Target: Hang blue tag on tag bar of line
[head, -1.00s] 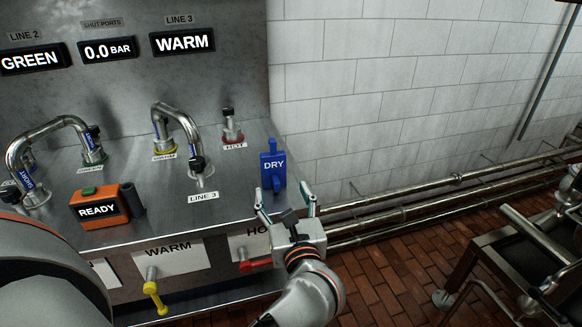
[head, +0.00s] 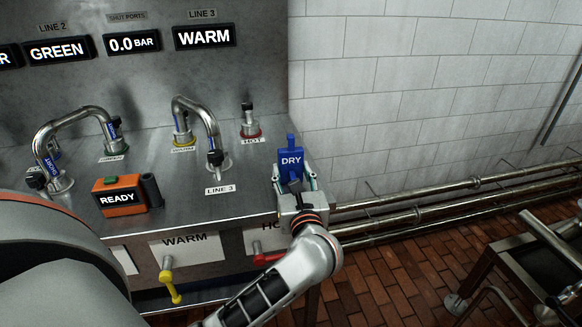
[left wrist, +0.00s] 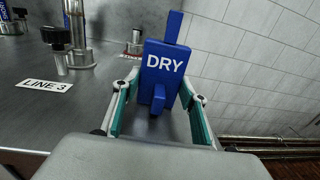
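The blue tag (head: 291,163), lettered DRY, stands upright at the right end of the steel counter. In the left wrist view the tag (left wrist: 164,62) is straight ahead, with a small blue grip sticking out toward me low on its face. My left gripper (head: 293,178) is at the tag, its fingers apart. In the left wrist view the fingers of the left gripper (left wrist: 158,112) lie on either side of the blue grip, with gaps between. The LINE 3 label (head: 220,190) is on the counter left of the tag. I cannot make out a tag bar. My right gripper is not in view.
Bent steel pipes (head: 197,112) rise from the counter (head: 185,208). An orange READY box (head: 119,197) stands at the left. A red-collared HOT port (head: 250,121) is behind the tag. Yellow (head: 169,280) and red (head: 267,258) handles project below. Pipes run along the wall.

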